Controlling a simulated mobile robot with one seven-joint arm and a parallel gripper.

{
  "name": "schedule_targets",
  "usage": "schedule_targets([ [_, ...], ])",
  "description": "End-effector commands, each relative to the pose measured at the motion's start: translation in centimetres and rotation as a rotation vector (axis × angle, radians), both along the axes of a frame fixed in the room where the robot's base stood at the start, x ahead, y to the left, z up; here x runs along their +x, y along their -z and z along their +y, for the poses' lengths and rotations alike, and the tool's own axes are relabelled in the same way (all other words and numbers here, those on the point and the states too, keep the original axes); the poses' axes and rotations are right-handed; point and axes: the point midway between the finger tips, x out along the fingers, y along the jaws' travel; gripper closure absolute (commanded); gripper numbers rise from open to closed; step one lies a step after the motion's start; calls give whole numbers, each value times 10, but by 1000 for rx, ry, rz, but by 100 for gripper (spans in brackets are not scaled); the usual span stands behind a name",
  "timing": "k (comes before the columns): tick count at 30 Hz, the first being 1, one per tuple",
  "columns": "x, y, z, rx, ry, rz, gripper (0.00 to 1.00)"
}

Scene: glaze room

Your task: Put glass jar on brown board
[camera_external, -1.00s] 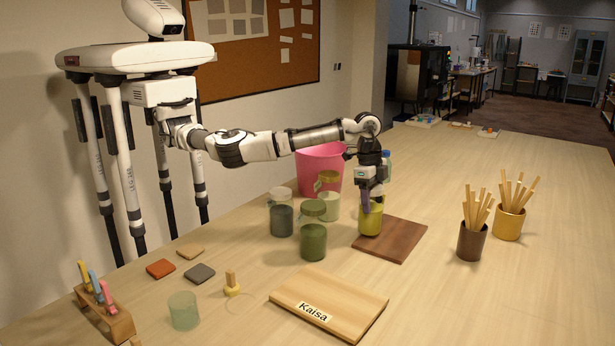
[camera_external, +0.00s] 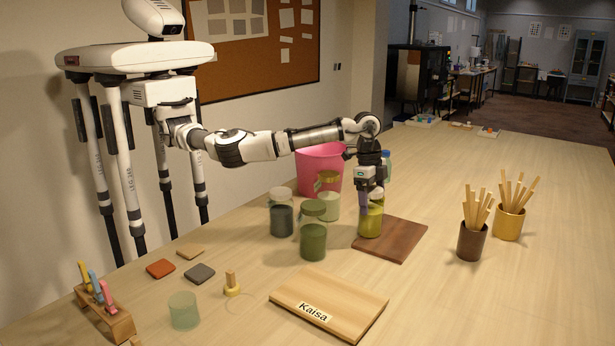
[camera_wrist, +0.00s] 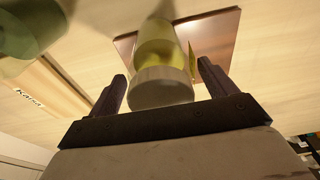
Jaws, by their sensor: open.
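The glass jar (camera_external: 370,221) has yellow-green contents and a pale lid. It stands upright on the left part of the brown board (camera_external: 404,241). My gripper (camera_external: 369,203) is over the jar, pointing down, with its jaws open. In the wrist view, the jar (camera_wrist: 160,45) and its pale lid lie between the two spread fingers (camera_wrist: 162,70), with a visible gap on each side. The brown board (camera_wrist: 220,33) shows behind the jar there. In the outside view, a finger covers part of the jar's upper side.
Several other lidded jars, including a dark green one (camera_external: 313,240) and a grey one (camera_external: 281,218), stand close on the left. A pink bin (camera_external: 320,163) is behind them. The pale Kaisa board (camera_external: 335,300) lies in front.

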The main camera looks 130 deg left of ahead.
Motion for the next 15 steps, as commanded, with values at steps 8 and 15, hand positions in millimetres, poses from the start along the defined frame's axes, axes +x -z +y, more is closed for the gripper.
schedule_targets([
  [8, -8, -53, 2, 3, -2, -3, 16],
  [15, -15, -98, 1, 2, -1, -2, 16],
])
